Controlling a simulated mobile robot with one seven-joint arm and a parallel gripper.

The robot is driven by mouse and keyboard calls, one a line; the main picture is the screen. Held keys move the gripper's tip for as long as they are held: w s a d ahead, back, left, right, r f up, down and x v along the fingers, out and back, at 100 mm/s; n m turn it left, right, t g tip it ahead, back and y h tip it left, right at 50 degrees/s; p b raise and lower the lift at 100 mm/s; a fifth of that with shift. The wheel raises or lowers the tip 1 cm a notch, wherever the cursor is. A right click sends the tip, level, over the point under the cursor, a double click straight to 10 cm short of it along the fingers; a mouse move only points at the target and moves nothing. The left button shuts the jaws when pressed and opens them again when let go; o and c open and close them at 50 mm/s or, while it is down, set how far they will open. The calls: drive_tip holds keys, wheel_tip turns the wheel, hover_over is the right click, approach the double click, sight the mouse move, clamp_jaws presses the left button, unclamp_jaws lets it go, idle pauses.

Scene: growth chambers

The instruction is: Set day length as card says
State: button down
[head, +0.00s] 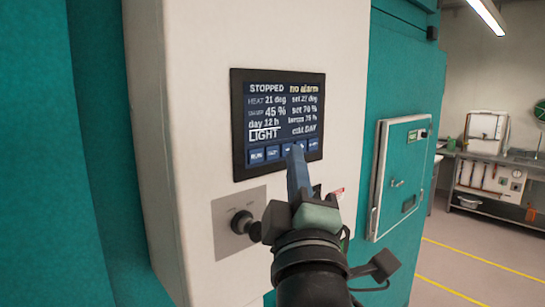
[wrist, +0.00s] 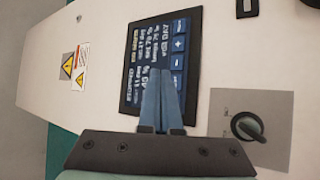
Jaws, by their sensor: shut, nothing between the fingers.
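The control screen (head: 278,115) is a dark panel on a white housing. It reads STOPPED, no alarm, HEAT 21 deg, 45 %, day 12 h, and what looks like edit DAY; LIGHT is boxed. Blue buttons (head: 257,155) run along its lower edge. My gripper (head: 297,150) is shut and empty, its fingertips in front of the button row, hiding part of it. In the wrist view the fingers (wrist: 161,86) overlap the screen (wrist: 190,40), where plus and minus buttons show. I cannot tell whether the tips touch. No day-length card is readable.
A black rotary knob (head: 241,222) on a grey plate sits below the screen. Warning stickers (wrist: 77,75) are on the housing. A teal door (head: 400,180) stands to the right, with a bench (head: 490,160) beyond and open floor between.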

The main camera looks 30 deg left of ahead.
drive_tip(key=shift+s+d+b, duration=0.35)
drive_tip(key=shift+d, duration=0.5)
drive_tip(key=shift+s+d+b, duration=0.3)
drive_tip(key=shift+d+b, duration=0.05)
drive_tip(key=shift+d, duration=0.45)
idle(2.0)
